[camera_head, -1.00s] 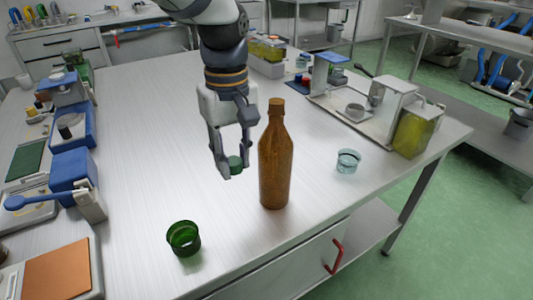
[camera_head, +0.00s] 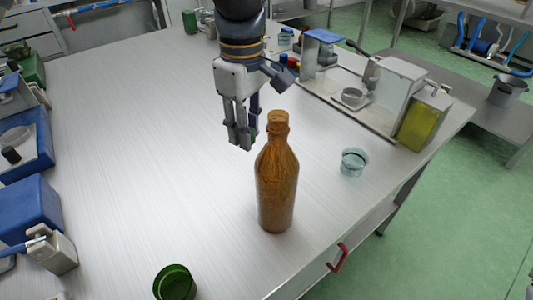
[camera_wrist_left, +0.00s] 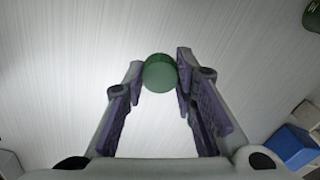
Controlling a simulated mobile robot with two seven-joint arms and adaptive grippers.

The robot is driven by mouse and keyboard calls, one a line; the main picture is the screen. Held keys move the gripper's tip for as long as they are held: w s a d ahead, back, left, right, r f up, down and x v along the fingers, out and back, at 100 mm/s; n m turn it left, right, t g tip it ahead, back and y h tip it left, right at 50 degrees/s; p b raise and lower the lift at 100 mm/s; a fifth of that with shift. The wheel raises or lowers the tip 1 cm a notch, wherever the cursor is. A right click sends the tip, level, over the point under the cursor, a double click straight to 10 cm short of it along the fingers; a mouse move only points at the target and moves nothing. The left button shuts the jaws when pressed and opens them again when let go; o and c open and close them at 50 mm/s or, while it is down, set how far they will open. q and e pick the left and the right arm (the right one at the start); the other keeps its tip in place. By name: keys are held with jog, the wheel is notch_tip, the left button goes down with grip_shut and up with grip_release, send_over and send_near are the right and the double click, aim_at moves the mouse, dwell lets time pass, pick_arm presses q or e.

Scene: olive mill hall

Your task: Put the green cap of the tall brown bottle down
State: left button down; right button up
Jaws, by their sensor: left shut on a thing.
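My left gripper (camera_head: 243,143) is just behind and to the left of the bottle's neck in the head view, pointing down. It is shut on the green cap (camera_wrist_left: 160,73), which sits between the fingertips in the left wrist view. In the head view the cap is mostly hidden by the fingers. Whether the cap touches the table cannot be told. My right gripper is not in view.
A green glass cup (camera_head: 174,284) stands at the front and a clear glass cup (camera_head: 354,161) right of the bottle. A metal stand with a yellow-green container (camera_head: 420,122) is at the right edge. Blue boxes (camera_head: 32,207) line the left. The table's middle left is clear.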

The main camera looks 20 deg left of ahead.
aim_at(249, 175)
pick_arm(q)
notch_tip(249, 175, down, 10)
jog(key=shift+a+r+b, duration=0.15)
jog(key=shift+b, duration=0.35)
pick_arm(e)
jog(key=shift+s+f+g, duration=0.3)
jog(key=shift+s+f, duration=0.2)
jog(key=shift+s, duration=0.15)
pick_arm(q)
jog(key=shift+f, duration=0.2)
jog(key=c, duration=1.3)
grip_release()
notch_tip(249, 175, up, 12)
jog(key=shift+r+p, duration=0.25)
jog(key=shift+p, duration=0.35)
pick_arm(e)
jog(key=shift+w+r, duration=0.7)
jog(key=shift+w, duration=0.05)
